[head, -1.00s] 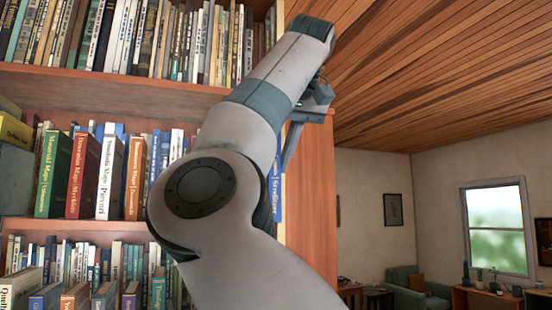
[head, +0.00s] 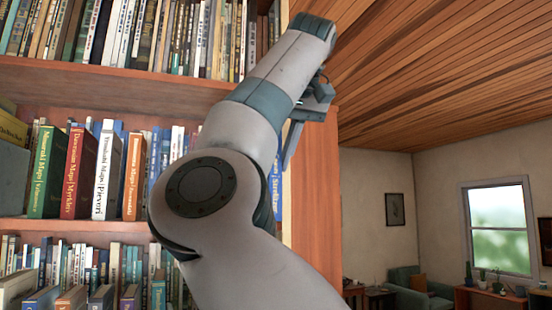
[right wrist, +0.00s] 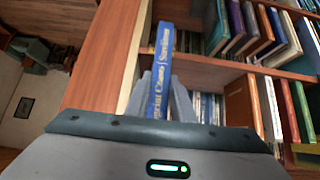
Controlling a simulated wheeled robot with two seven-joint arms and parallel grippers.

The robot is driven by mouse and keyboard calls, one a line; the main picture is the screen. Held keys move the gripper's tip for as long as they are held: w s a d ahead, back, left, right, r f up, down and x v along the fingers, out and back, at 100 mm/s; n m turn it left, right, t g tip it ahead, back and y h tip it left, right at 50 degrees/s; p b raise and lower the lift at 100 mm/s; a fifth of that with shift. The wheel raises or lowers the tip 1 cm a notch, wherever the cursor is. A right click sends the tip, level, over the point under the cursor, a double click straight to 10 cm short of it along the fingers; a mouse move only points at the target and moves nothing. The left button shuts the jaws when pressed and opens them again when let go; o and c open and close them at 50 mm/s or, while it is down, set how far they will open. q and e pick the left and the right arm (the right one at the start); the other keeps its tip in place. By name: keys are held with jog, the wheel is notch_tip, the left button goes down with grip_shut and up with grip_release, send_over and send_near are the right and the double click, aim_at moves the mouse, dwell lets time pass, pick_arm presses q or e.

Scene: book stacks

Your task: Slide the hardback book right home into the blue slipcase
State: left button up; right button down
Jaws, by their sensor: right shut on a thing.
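My right gripper (head: 291,146) is at the right end of the bookcase, seen past my raised arm. In the right wrist view its two grey fingers (right wrist: 161,88) are shut on a blue hardback book (right wrist: 164,50), one on each side of its spine. The spine stands upright and carries pale lettering. In the head view only a blue strip with white letters (head: 278,190) shows beside my arm, close to the bookcase side. I cannot make out the blue slipcase apart from the book; my arm hides much of that shelf. My left gripper is not in view.
The bookcase's side panel (head: 315,200) stands just right of the gripper. Books fill the shelves, including a green one (head: 48,172) and a red one (head: 78,172) left of my arm. Open room lies right, with an armchair (head: 420,292) and window (head: 497,222) far back.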

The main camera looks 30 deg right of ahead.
jog(key=shift+s, duration=0.1)
jog(key=shift+w+d+p, duration=0.2)
jog(key=shift+w+p, duration=0.2)
jog(key=shift+w, duration=0.55)
jog(key=w+d, duration=0.2)
jog(key=w, duration=0.5)
jog(key=shift+w, duration=0.4)
dwell(5.3)
jog(key=shift+r, duration=0.1)
jog(key=c, duration=1.4)
grip_release()
jog(key=shift+a, duration=0.1)
jog(key=shift+c, duration=0.2)
jog(key=shift+s, duration=0.1)
